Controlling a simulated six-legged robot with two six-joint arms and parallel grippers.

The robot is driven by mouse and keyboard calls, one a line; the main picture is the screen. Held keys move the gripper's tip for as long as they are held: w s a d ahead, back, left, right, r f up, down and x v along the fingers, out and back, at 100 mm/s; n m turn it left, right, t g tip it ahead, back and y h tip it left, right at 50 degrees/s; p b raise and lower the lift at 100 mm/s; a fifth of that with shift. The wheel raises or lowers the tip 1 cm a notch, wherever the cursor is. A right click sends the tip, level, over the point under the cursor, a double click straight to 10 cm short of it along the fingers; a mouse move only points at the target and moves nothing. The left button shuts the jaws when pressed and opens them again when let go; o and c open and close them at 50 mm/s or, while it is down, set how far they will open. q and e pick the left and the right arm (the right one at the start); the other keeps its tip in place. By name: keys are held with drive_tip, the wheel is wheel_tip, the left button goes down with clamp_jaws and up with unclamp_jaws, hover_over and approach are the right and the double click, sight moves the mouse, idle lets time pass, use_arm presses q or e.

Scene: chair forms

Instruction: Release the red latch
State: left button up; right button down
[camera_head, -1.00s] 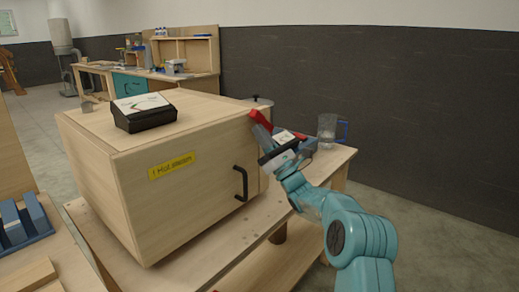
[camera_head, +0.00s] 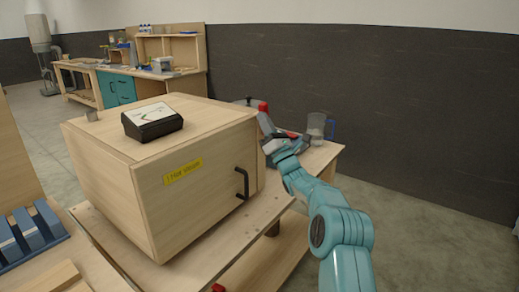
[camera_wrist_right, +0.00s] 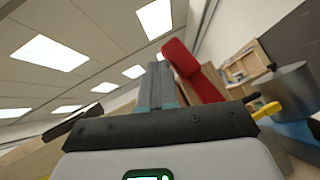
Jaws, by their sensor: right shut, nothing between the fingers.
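The red latch (camera_head: 263,107) is at the right side of a large wooden box (camera_head: 200,188), near its top edge. In the head view its red end stands roughly upright. In the right wrist view the latch (camera_wrist_right: 190,66) is a slanted red bar just right of my fingers. My right gripper (camera_head: 265,123) is shut and empty, close beside the latch; in the wrist view its fingers (camera_wrist_right: 160,84) are together. Whether they touch the latch I cannot tell. The box front has a black handle (camera_head: 242,183) and a yellow label (camera_head: 183,171), and looks closed. My left gripper is not in view.
A black meter (camera_head: 152,121) sits on the box. A clear jug with a blue handle (camera_head: 317,126) stands behind my right gripper. A blue rack (camera_head: 28,234) is at lower left. A dark wall (camera_head: 400,110) rises behind, with open floor before it.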

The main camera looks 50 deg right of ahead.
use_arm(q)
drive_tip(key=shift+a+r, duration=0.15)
use_arm(e)
drive_tip(key=shift+d+r+m+g+h, duration=0.15)
drive_tip(key=shift+m+g+h, duration=0.1)
drive_tip(key=shift+m+h, duration=0.2)
drive_tip(key=shift+d+f+m+g+h, duration=0.15)
drive_tip(key=shift+m+g+h, duration=0.1)
drive_tip(key=shift+m+h, duration=0.15)
drive_tip(key=shift+r, duration=0.1)
